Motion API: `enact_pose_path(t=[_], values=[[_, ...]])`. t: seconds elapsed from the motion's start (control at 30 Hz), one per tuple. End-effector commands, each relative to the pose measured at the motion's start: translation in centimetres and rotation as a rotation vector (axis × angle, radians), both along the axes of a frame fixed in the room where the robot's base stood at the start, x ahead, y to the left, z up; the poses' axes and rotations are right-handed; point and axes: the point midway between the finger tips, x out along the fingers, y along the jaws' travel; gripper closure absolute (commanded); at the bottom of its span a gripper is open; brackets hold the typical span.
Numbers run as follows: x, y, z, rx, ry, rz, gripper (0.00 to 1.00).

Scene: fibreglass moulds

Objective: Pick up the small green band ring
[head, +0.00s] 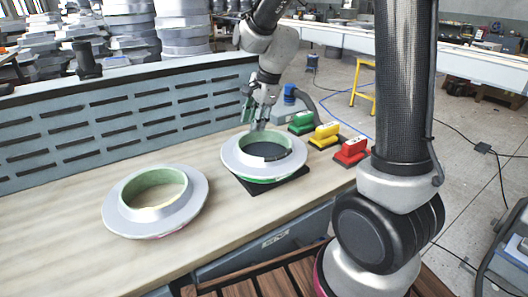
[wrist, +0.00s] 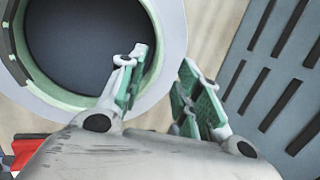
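A white-grey flanged ring with a green band (head: 237,163) sits on a black mat on the bench. Its pale rim and green inner edge fill the upper left of the wrist view (wrist: 172,30). My gripper (head: 256,112) is above the far rim of this ring. In the wrist view my gripper (wrist: 163,65) is open with nothing between its green-padded fingers. One finger overlaps the ring's dark opening and the other is outside the rim. Contact cannot be told. A second flanged ring (head: 192,208), green inside, lies to the left, apart from the gripper.
Green (head: 301,123), yellow (head: 324,136) and red (head: 350,151) blocks stand in a row to the right of the mat (head: 295,178). A slotted blue-grey panel (head: 110,125) runs along the bench's back. The bench (head: 60,220) is clear at left.

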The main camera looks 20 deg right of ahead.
Motion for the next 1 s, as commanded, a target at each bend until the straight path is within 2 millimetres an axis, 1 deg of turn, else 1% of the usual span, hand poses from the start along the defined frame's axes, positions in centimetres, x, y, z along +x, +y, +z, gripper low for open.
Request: enact_pose_path(t=[0.03, 0.1, 0.2, 0.3, 0.5, 0.57, 0.6, 0.7, 1.0], values=[[0.0, 0.0, -0.9, -0.001, 0.004, 0.001, 0.66], [0.1, 0.0, -2.1, -0.001, 0.005, 0.000, 0.66], [0.5, 0.3, -3.3, -0.001, 0.003, 0.001, 0.66], [0.7, 0.4, -3.7, -0.001, 0.001, 0.001, 0.66], [0.7, 0.4, -3.8, 0.000, 0.000, 0.001, 0.66], [0.7, 0.4, -3.8, -0.001, 0.000, 0.002, 0.77], [0.7, 0.4, -3.8, -0.001, 0.000, 0.002, 0.85], [0.7, 0.4, -3.8, -0.001, 0.000, 0.002, 1.00], [0.7, 0.4, -3.7, -0.001, 0.000, 0.002, 1.00]])
